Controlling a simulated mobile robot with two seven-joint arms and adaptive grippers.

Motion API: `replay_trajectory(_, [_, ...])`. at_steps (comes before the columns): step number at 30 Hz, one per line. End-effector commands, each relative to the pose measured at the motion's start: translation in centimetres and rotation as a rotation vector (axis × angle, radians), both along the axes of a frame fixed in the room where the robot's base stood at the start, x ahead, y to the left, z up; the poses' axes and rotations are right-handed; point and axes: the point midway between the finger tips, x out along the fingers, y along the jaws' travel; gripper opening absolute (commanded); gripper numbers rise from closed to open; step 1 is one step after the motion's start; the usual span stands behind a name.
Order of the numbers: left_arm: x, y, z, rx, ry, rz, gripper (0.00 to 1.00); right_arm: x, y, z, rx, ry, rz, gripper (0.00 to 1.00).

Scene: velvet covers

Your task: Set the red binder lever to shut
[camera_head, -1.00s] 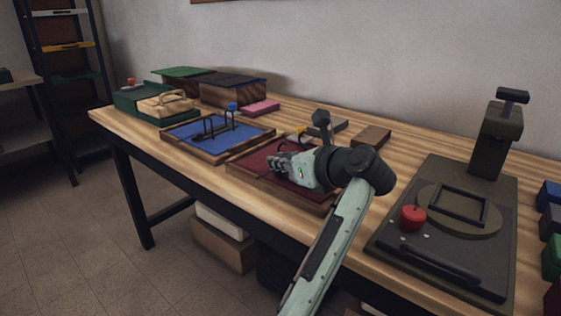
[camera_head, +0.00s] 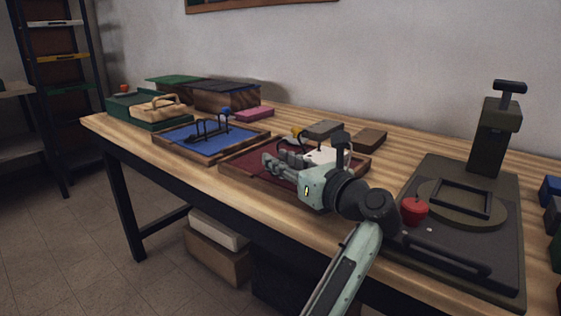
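The red binder (camera_head: 236,167) is a wooden-framed tray with a dark red inside, in the middle of the table. A yellow knob (camera_head: 297,132), apparently on its lever, shows just above my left gripper. The rest of the lever is hidden behind the gripper, so its position cannot be told.
A blue binder (camera_head: 180,139) with a raised dark lever and blue knob (camera_head: 224,112) lies to the left. A dark press (camera_head: 465,255) with a red knob (camera_head: 414,211) stands at the right. Grey and brown blocks lie behind the red binder.

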Motion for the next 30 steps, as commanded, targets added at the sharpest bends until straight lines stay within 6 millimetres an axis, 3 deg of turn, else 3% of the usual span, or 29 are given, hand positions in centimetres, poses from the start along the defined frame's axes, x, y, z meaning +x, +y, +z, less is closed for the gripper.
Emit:
replay_trajectory(13, [0.0,0.0,0.7,-0.002,-0.003,0.001,0.37,0.1,0.0,0.0,0.001,-0.001,0.001,0.27])
replay_trajectory(24, [0.0,0.0,7.4,-0.001,-0.005,0.001,0.37,0.0,0.0,0.0,0.001,-0.001,0.001,0.27])
replay_trajectory(30, [0.0,0.0,9.6,-0.002,-0.001,0.0,0.37,0.0,0.0,0.0,0.001,-0.001,0.001,0.27])
